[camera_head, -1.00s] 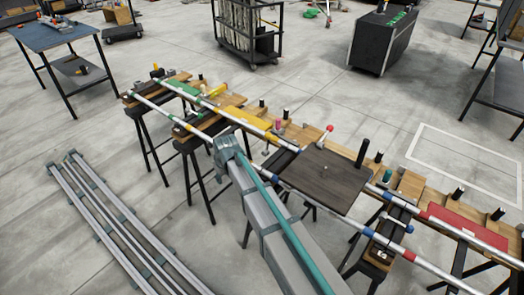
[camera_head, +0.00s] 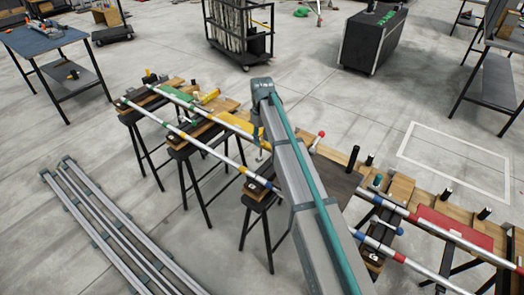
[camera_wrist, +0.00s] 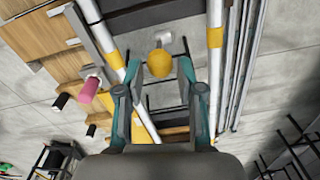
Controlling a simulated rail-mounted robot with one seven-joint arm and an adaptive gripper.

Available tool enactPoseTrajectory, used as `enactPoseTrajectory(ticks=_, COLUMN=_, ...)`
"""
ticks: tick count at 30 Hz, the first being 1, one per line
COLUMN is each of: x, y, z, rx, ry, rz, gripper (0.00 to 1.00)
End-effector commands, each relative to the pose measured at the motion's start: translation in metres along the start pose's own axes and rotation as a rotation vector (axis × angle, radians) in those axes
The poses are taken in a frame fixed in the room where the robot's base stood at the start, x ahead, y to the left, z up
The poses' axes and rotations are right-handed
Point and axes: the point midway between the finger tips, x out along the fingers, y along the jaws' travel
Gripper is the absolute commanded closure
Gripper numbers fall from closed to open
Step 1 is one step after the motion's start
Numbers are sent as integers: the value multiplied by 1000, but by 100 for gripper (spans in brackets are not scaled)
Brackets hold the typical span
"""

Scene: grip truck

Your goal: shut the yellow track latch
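The yellow latch shows in the wrist view as a round yellow knob (camera_wrist: 159,63) on a short grey mount, between two silver track rails (camera_wrist: 215,75) with yellow bands. My gripper (camera_wrist: 158,74) is open, with one finger on each side of the knob. Gaps seem to remain beside the knob; I cannot tell whether either finger touches it. In the head view my gripper (camera_head: 260,143) points down over the yellow-banded part of the track, and my arm hides the knob there.
A pink-handled part (camera_wrist: 88,90) and black pegs stand on the wooden boards left in the wrist view. Loose rails (camera_head: 115,230) lie on the floor at left.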

Motion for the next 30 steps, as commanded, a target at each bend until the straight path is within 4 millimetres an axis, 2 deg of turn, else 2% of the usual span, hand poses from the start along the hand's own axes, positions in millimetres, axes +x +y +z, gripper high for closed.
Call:
enactPoseTrajectory(ticks=6, x=38, y=0, z=0, rx=1, ry=-2, rz=0, gripper=63)
enactPoseTrajectory(ticks=12, x=65, y=0, z=0, rx=1, ry=0, rz=0, gripper=63)
enactPoseTrajectory(ticks=18, x=77, y=0, z=0, rx=1, ry=1, rz=1, gripper=63)
enactPoseTrajectory(ticks=26, x=79, y=0, z=0, rx=1, ry=2, rz=1, gripper=63)
enactPoseTrajectory(ticks=30, x=79, y=0, z=0, rx=1, ry=2, rz=1, gripper=83)
